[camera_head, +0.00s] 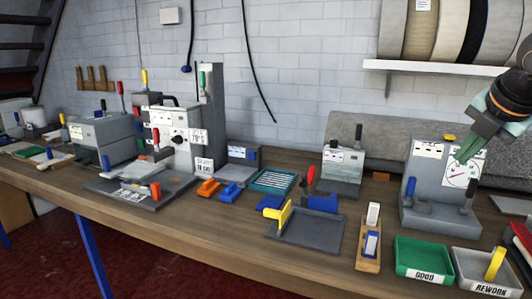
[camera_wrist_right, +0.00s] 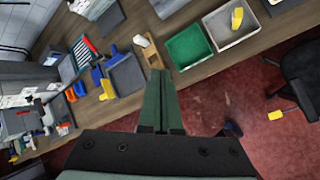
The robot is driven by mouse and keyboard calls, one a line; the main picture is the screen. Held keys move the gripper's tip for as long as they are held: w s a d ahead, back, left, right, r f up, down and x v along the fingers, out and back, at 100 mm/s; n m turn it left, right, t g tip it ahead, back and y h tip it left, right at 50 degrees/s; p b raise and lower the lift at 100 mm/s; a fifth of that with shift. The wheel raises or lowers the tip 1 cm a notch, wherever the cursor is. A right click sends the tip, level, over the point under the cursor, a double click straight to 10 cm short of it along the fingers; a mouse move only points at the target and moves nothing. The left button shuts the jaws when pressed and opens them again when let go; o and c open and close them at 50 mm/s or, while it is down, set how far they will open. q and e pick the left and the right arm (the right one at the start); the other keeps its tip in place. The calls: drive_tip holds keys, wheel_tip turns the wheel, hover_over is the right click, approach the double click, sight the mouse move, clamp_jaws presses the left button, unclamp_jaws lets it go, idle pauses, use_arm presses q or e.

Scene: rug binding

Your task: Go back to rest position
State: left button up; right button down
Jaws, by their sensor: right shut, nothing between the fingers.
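My right gripper (camera_head: 471,150) is at the upper right of the head view, in front of the grey dial station at the right of the bench. Its green fingers are together and hold nothing. In the right wrist view the closed fingers (camera_wrist_right: 161,100) point toward the bench edge, between a wooden block holder and the green tray. The gripper is apart from the objects on the bench. My left gripper is not in view.
The wooden bench (camera_head: 190,220) carries several grey machines, a green GOOD tray (camera_head: 423,244) and a grey REWORK tray (camera_head: 462,264). A shelf (camera_head: 450,69) with rolls hangs at upper right. A dark chair (camera_wrist_right: 298,70) stands on the red floor.

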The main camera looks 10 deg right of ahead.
drive_tip(key=s+a+f+m+t+y+p, duration=0.15)
drive_tip(key=f+m, duration=0.25)
drive_tip(key=f, duration=0.9)
drive_tip(key=s+a+f+m+t+y+p, duration=0.1)
drive_tip(key=s+f+m+t+y, duration=0.2)
drive_tip(key=f, duration=0.9)
drive_tip(key=s+a+f+m+t+y+p, duration=0.1)
drive_tip(key=s+f+m+t+y, duration=0.2)
drive_tip(key=f, duration=1)
drive_tip(key=s+a+f+m+g+h, duration=0.1)
drive_tip(key=s+a+f+m, duration=0.2)
drive_tip(key=a, duration=0.4)
drive_tip(key=s+a+f+m+g+h+p, duration=0.1)
drive_tip(key=s+a+f+m+g, duration=0.1)
drive_tip(key=s+a+f+m, duration=0.2)
drive_tip(key=s+a+f+m+g+h+p, duration=0.1)
drive_tip(key=s+a+f+m+g, duration=0.1)
drive_tip(key=s+a+f, duration=0.4)
drive_tip(key=a+f+m, duration=0.1)
drive_tip(key=a, duration=0.3)
drive_tip(key=shift+s+m, duration=0.25)
drive_tip(key=shift+m, duration=0.15)
drive_tip(key=shift+a, duration=0.1)
